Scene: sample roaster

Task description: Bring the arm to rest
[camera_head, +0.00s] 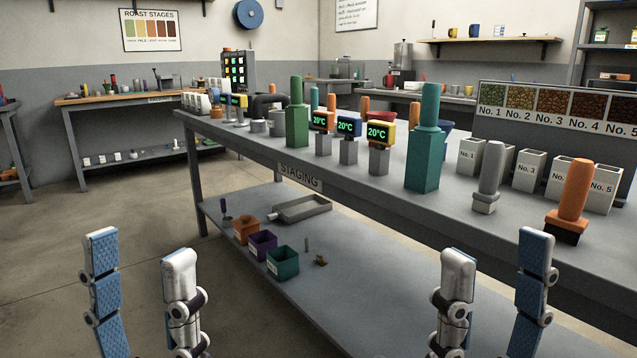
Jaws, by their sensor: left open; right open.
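My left gripper (140,262) is at the lower left, its two fingers upright and wide apart, with only floor showing between them. My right gripper (494,262) is at the lower right, in front of the staging table's near side. Its two fingers are also wide apart with nothing between them. Both grippers are open and empty. Neither visibly touches the table. The rest of both arms is out of view below the frame.
The long staging table (400,190) bears colored cylinders, temperature displays (380,133) and numbered white cups (528,170). Its lower shelf (330,250) holds a grey tray (302,209) and small boxes (283,262). Open floor (90,235) lies to the left. A wooden-topped bench (120,97) stands behind.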

